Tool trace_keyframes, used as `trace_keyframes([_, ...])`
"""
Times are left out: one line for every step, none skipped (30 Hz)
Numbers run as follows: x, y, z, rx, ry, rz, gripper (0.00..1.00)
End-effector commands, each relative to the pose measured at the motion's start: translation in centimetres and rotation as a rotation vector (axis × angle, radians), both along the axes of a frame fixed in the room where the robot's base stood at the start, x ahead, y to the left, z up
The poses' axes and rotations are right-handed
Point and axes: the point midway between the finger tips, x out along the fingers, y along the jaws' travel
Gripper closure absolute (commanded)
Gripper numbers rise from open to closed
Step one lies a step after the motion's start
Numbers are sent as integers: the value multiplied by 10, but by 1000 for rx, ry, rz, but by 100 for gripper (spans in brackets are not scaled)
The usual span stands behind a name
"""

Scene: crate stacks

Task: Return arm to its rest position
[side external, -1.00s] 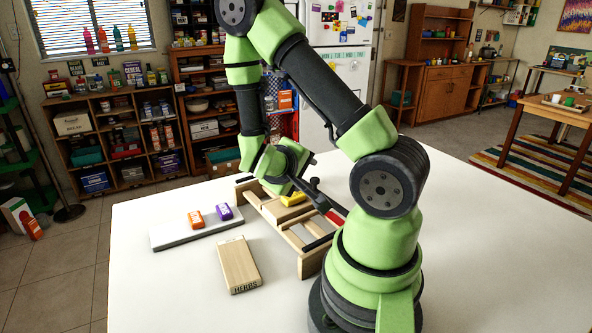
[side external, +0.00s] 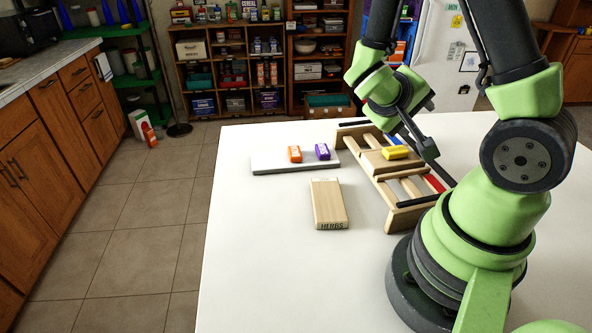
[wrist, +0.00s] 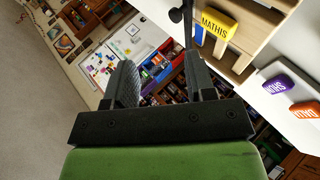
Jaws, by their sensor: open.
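My gripper (side external: 436,165) hangs over the right side of the wooden rack, to the right of the yellow block. In the wrist view its two dark fingers (wrist: 160,82) stand apart with nothing between them. The yellow block (side external: 396,153) lies on the wooden rack (side external: 408,218); in the wrist view it reads MATHIS (wrist: 219,22). An orange block (side external: 295,154) and a purple block (side external: 322,151) stand side by side on a light grey slab (side external: 270,165); both also show at the right of the wrist view.
A wooden box marked HERBS (side external: 328,205) lies on the white table (side external: 270,275), left of the rack. Blue and red strips show on the rack. The table's front left is clear. Shelves and a fridge stand behind.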

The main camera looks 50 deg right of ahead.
Motion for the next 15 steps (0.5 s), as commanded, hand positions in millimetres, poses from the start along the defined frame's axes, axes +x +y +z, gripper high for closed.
trace_keyframes([-2, 6, 12, 31, -33, -30, 50])
trace_keyframes([-5, 11, 19, 58, -46, -47, 50])
trace_keyframes([-8, 19, 26, 103, -67, -68, 50])
trace_keyframes([-10, 25, 32, 141, -86, -79, 50])
trace_keyframes([-12, 32, 36, 182, -105, -86, 50])
trace_keyframes([-14, 42, 42, 241, -134, -91, 50])
trace_keyframes([-15, 49, 46, 288, -159, -90, 50])
trace_keyframes([-16, 57, 50, 337, -185, -86, 50])
trace_keyframes([-16, 68, 56, 404, -224, -70, 50])
trace_keyframes([-16, 76, 60, 456, -255, -54, 50])
trace_keyframes([-16, 85, 65, 509, -289, -34, 50])
trace_keyframes([-15, 97, 71, 578, -336, 0, 50])
trace_keyframes([-14, 106, 76, 630, -374, 29, 50])
trace_keyframes([-14, 115, 82, 680, -412, 65, 50])
trace_keyframes([-12, 127, 89, 743, -464, 115, 50])
